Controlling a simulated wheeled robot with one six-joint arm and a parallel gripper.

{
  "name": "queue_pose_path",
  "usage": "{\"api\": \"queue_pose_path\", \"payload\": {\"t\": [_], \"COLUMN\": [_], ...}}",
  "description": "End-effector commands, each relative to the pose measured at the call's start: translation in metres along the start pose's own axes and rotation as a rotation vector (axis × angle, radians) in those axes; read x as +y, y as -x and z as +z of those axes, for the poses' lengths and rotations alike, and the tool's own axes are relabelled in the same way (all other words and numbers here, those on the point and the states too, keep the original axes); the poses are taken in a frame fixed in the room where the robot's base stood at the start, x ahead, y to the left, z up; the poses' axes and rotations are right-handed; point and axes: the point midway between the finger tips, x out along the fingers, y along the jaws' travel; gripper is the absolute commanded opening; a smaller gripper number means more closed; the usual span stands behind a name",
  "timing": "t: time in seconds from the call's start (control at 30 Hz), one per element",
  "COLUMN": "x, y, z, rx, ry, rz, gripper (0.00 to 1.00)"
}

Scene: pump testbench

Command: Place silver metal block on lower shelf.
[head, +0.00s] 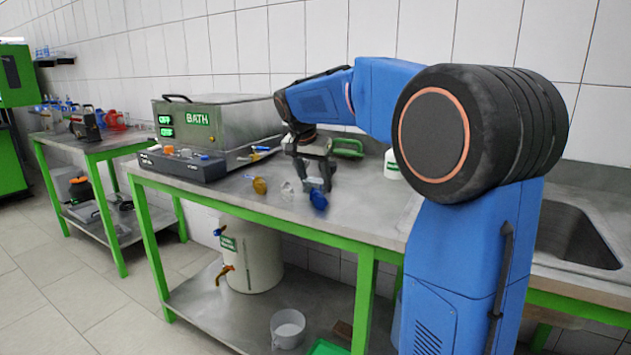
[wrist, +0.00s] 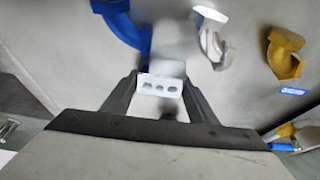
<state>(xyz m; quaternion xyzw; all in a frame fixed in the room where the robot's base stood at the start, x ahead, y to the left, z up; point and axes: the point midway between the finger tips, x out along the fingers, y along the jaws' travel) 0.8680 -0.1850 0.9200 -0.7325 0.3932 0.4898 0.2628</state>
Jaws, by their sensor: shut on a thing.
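The silver metal block (wrist: 160,86), pale with a row of three dark holes, is between the two dark fingers of my gripper (wrist: 162,80) in the wrist view. The gripper is shut on it. In the head view my gripper (head: 318,174) points down over the steel tabletop, behind the blue pipe elbow; the block is hard to make out there. Whether the block touches the tabletop I cannot tell. The lower shelf (head: 205,290) is a grey metal sheet under the green-framed table, partly hidden by the table legs and my arm.
A blue elbow (head: 318,200), a silver elbow (wrist: 210,35) and a yellow elbow (head: 260,186) lie near the gripper. The BATH unit (head: 228,118) stands left. On the lower shelf are a white tank (head: 255,258) and a white bucket (head: 287,328); bare shelf shows left of the bucket.

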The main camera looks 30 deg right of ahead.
Motion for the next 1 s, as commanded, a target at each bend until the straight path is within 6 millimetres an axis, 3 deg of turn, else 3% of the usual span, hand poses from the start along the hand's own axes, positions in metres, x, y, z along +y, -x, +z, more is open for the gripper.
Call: {"api": "queue_pose_path", "payload": {"t": [0.27, 0.3, 0.37, 0.73, 1.0], "x": [0.0, 0.0, 0.0, 0.0, -0.001], "y": [-0.001, -0.002, -0.002, 0.001, 0.04], "z": [0.001, 0.001, 0.001, -0.001, -0.001], "rx": [0.0, 0.0, 0.0, 0.001, 0.002], "ry": [0.0, 0.0, 0.0, 0.0, 0.0], "rz": [0.0, 0.0, 0.0, -0.001, -0.003], "gripper": [0.23, 0.58, 0.72, 0.72, 0.72]}}
